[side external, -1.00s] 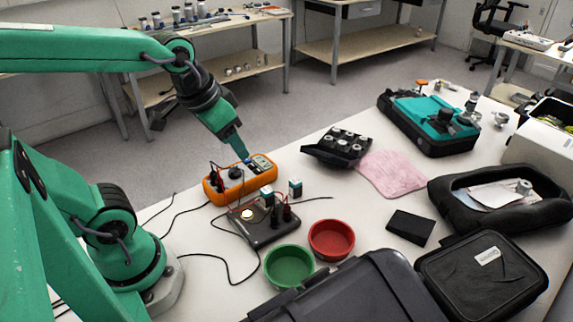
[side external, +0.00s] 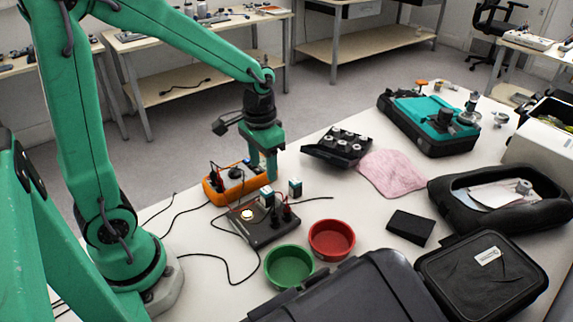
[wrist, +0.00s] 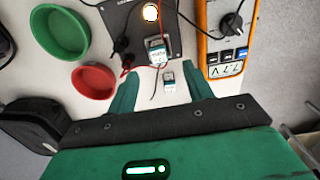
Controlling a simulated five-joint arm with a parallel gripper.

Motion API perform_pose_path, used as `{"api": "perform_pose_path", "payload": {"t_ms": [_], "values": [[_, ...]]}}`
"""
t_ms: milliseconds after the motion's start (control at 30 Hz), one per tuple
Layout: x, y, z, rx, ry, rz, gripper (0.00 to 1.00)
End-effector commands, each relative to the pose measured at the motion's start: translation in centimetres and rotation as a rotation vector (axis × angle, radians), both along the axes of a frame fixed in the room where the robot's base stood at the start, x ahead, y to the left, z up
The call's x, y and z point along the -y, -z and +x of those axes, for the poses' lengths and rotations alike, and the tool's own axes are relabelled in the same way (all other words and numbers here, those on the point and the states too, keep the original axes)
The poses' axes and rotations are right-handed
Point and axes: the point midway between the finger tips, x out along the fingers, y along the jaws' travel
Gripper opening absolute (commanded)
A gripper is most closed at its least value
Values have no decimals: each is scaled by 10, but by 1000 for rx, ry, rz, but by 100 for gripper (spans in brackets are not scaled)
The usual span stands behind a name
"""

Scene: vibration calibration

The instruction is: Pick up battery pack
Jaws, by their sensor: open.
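Two small white-and-teal battery blocks are in view; I cannot tell which one is the battery pack. One battery block (side external: 295,188) stands on the white table; in the wrist view this block (wrist: 168,80) lies between my fingers, nearer the right one. The other battery block (side external: 266,197) is on a dark test box (side external: 257,232); it also shows in the wrist view (wrist: 156,53), just beyond the fingertips. My gripper (side external: 264,173) is open and empty, pointing down beside the orange multimeter (side external: 212,190). Its green fingers spread apart in the wrist view (wrist: 163,70).
The test box has a glowing round lamp (side external: 247,214) and loose black cables. A green bowl (side external: 289,266) and a red bowl (side external: 331,239) stand in front. A black tray (side external: 338,147), a pink cloth (side external: 391,172) and a black block (side external: 410,227) lie to the right.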

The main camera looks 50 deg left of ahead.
Motion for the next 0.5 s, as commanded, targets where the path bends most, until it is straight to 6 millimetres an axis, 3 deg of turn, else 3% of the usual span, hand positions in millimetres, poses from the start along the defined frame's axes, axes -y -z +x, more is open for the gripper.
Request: {"api": "perform_pose_path", "payload": {"t_ms": [333, 500], "values": [[-1, 8, 2, -14, 0, -1, 51], [0, 21, 1, -16, 0, -1, 51]]}}
